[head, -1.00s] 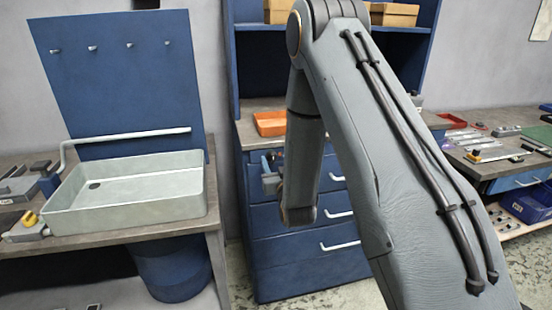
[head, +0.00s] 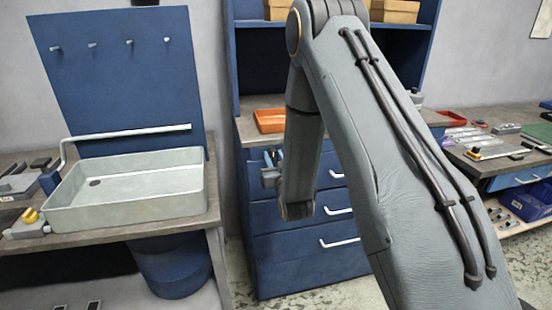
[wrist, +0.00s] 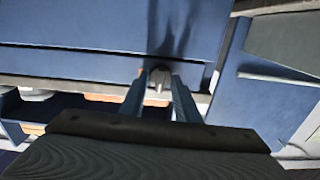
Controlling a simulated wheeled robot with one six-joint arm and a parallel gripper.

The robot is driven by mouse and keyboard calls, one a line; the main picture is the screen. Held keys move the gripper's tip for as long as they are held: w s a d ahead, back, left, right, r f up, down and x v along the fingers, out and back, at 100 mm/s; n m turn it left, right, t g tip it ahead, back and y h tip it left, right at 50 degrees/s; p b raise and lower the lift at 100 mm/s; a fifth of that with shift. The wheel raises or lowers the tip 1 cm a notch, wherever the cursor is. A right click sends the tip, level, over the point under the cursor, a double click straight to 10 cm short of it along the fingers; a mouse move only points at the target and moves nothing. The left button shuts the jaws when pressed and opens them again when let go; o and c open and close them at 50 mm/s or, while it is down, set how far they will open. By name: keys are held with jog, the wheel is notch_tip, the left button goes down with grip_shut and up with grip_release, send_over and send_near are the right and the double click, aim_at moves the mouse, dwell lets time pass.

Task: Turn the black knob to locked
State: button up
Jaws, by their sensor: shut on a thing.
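My gripper (head: 272,168) is at the upper front of the blue drawer cabinet, to the left of my forearm in the head view. In the wrist view, its two blue fingers (wrist: 160,88) are shut on a small knob (wrist: 159,76) that stands out from the blue cabinet front. The knob shows greyish in this light, with dark shade around it. Its marking and its turned position cannot be read. In the head view, my gripper and arm hide the knob.
The blue drawer cabinet (head: 300,270) has white bar handles. An orange tray (head: 269,121) lies on its top. A sink basin (head: 130,212) on a bench stands at left. A bench with tools (head: 500,165) stands at right. Speckled floor shows before the cabinet.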

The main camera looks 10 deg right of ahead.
jog(key=m+b, duration=0.2)
jog(key=m, duration=0.2)
jog(key=shift+d+f+m, duration=0.1)
jog(key=shift+d+m, duration=0.05)
jog(key=shift+m, duration=0.15)
jog(key=m+b, duration=0.2)
jog(key=m, duration=0.2)
jog(key=shift+b, duration=0.4)
jog(key=m+b, duration=0.2)
jog(key=m, duration=0.3)
jog(key=shift+d+m+b, duration=0.1)
jog(key=shift+m+b, duration=0.75)
jog(key=shift+m, duration=1.05)
jog(key=o, duration=1)
jog(key=shift+f, duration=0.1)
